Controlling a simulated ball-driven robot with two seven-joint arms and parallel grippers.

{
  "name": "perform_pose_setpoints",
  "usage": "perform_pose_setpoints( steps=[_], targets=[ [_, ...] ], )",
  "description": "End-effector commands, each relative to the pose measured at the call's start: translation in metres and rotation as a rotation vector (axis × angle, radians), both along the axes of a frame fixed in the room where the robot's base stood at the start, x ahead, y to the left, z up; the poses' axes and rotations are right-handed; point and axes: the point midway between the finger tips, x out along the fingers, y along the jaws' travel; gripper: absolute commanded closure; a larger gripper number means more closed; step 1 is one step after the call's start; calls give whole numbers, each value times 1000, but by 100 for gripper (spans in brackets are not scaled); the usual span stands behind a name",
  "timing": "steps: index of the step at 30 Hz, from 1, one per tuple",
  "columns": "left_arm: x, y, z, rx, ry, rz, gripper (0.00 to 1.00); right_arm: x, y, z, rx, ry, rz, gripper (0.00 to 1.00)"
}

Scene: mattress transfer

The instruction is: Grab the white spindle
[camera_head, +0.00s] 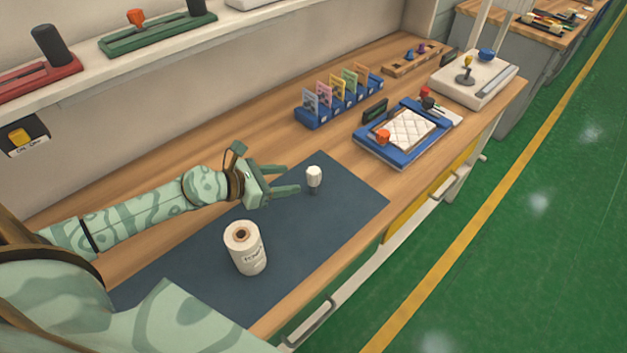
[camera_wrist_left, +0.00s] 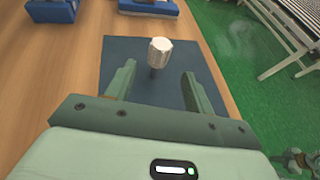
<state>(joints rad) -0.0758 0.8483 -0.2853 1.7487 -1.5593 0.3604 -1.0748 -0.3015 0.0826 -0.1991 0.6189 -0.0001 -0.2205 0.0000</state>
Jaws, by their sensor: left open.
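The white spindle (camera_head: 314,178) stands upright on the dark blue mat (camera_head: 352,190), a white knob-like top on a thin darker stem. In the left wrist view the spindle (camera_wrist_left: 159,50) shows ahead of and between my open fingers. My left gripper (camera_head: 286,180) is open and empty, its fingers pointing toward the spindle from its left; I see no contact. It also shows in the left wrist view (camera_wrist_left: 157,85).
A white labelled roll (camera_head: 246,250) stands on the mat in front of my left arm. A blue tray (camera_head: 377,151) with a quilted white pad (camera_head: 408,129) and a blue card rack (camera_head: 311,120) lie beyond. The mat right of the spindle is clear.

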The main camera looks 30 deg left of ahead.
Motion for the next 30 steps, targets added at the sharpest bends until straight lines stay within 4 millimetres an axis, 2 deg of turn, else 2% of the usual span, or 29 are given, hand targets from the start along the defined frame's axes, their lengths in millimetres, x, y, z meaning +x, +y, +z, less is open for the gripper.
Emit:
perform_pose_setpoints(
  steps=[3, 10, 18, 26, 27, 30],
  targets=[
    [18, -12, -8, -2, -2, 1, 47, 0, 0, 0, 0, -1, 0, 100],
    [32, -22, -14, -1, -1, 0, 47, 1, 2, 1, 3, -2, -1, 100],
    [66, -44, -25, -1, 1, 0, 47, 1, 4, -2, 5, -2, -2, 100],
    [69, -46, -26, 1, 1, -1, 47, 2, 4, -2, 5, -3, -1, 100],
    [69, -46, -26, 1, 1, -1, 52, 2, 4, -2, 5, -3, -1, 100],
    [69, -46, -26, 1, 1, -1, 80, 2, 4, -2, 5, -3, -1, 100]
  ],
)
